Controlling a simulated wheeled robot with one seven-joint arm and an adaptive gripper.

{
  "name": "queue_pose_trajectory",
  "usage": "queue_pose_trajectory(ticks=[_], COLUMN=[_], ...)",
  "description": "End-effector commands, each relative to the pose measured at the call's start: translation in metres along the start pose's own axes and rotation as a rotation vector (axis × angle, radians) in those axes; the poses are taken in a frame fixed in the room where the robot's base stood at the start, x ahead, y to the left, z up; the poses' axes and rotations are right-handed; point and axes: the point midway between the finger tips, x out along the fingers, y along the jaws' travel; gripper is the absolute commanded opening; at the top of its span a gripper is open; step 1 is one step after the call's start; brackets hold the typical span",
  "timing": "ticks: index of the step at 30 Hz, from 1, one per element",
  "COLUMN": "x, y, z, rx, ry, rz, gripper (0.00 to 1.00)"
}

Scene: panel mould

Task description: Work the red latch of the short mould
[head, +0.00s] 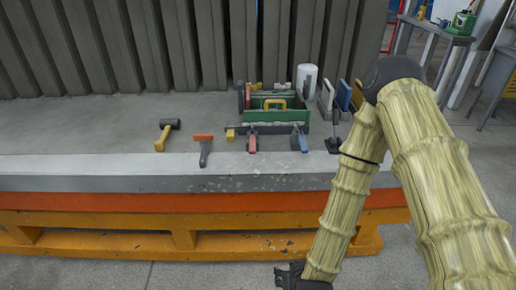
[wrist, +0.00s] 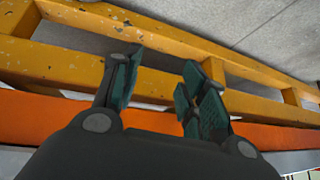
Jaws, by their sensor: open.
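The red latch (head: 252,143) is a small red handle with dark metal parts. It stands near the front edge of the grey bench top, in front of a green box-like tray (head: 290,123). I cannot tell from this distance which part is the short mould, or whether the latch is open or closed. My gripper (wrist: 160,92) is open and empty in the wrist view, with its teal-padded fingers apart. In the head view it hangs at the bottom (head: 300,277), low in front of the bench and well away from the latch. The wrist view does not show the latch.
A blue-handled latch (head: 300,141) stands right of the red one. An orange-handled tool (head: 204,146) and a yellow-handled mallet (head: 166,134) lie to the left. A white cylinder (head: 307,81) stands behind. The orange pallet-like base (head: 100,220) is close to my gripper.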

Motion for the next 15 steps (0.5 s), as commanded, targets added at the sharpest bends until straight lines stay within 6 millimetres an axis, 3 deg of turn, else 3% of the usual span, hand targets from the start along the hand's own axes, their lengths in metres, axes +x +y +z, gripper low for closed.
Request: queue_pose_trajectory(ticks=[1,4,6,9,12,15], x=[0.016,0.013,-0.001,-0.031,-0.062,-0.086], y=[-0.017,-0.049,-0.067,-0.085,-0.096,-0.101], z=[-0.042,-0.132,-0.189,-0.257,-0.305,-0.333], rx=[-0.013,-0.042,-0.055,-0.058,-0.050,-0.042], ry=[0.126,0.368,0.523,0.711,0.847,0.930], rz=[-0.009,0.000,0.022,0.068,0.117,0.155], gripper=[0.43,0.43,0.43,0.43,0.43,0.43])
